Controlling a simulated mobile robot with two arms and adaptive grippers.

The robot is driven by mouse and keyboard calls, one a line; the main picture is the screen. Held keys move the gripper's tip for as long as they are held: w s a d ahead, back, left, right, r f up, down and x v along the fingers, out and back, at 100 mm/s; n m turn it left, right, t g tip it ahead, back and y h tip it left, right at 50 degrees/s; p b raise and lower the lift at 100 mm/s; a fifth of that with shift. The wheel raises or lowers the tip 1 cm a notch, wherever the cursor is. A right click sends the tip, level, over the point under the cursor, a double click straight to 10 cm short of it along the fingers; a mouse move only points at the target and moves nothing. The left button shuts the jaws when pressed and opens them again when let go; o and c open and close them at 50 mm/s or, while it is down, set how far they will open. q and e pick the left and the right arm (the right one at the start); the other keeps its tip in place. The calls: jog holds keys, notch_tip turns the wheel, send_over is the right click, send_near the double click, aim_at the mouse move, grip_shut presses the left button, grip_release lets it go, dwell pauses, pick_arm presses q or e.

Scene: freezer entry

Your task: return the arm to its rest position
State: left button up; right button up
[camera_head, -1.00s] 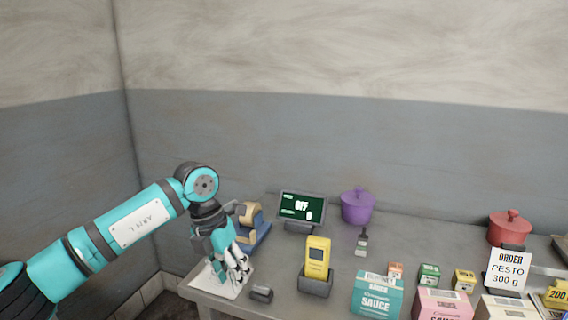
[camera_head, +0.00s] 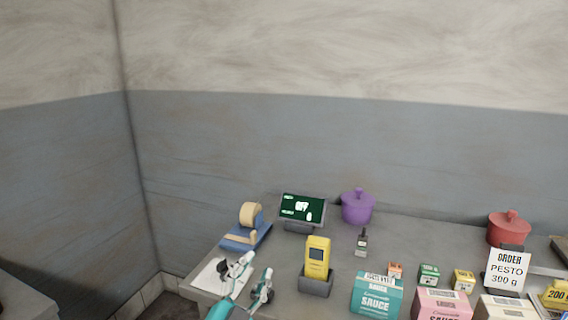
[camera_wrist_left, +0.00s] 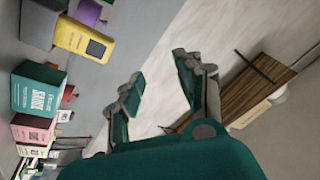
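My left gripper (camera_head: 250,280) shows low in the head view, at the front left corner of the grey table (camera_head: 285,262). Its two fingers are spread apart. In the left wrist view the left gripper's fingers (camera_wrist_left: 158,90) are also apart, with nothing between them. The rest of the left arm is below the head view's lower edge. My right gripper is in neither view.
A white sheet (camera_head: 208,277), a tape dispenser (camera_head: 248,236), a yellow handheld device (camera_head: 317,258), a screen reading OFF (camera_head: 302,208), a purple pot (camera_head: 357,207) and a teal sauce box (camera_head: 376,297) stand on the table. A wooden board (camera_wrist_left: 250,90) shows in the wrist view.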

pick_arm(q)
jog(key=s+a+f+n+g+y, duration=0.4)
jog(key=s+a+f, duration=0.2)
jog(key=f, duration=0.4)
jog(key=s+a+f+n+g+y, duration=0.4)
jog(key=s+a+f, duration=0.15)
jog(key=f, duration=0.45)
jog(key=s+a+f+n+g, duration=0.15)
jog(key=s+f+g, duration=0.25)
jog(key=s, duration=0.5)
jog(key=s+a+f+g, duration=0.2)
jog(key=s+f+g, duration=0.2)
jog(key=s, duration=0.6)
notch_tip(320, 180, down, 25)
jog(key=g, duration=0.1)
jog(key=s+a+f+g, duration=0.1)
jog(key=s+a+f, duration=0.1)
jog(key=s+f, duration=1.5)
jog(key=shift+a+f+g, duration=0.15)
jog(key=shift+a+g, duration=0.1)
jog(key=shift+g, duration=0.05)
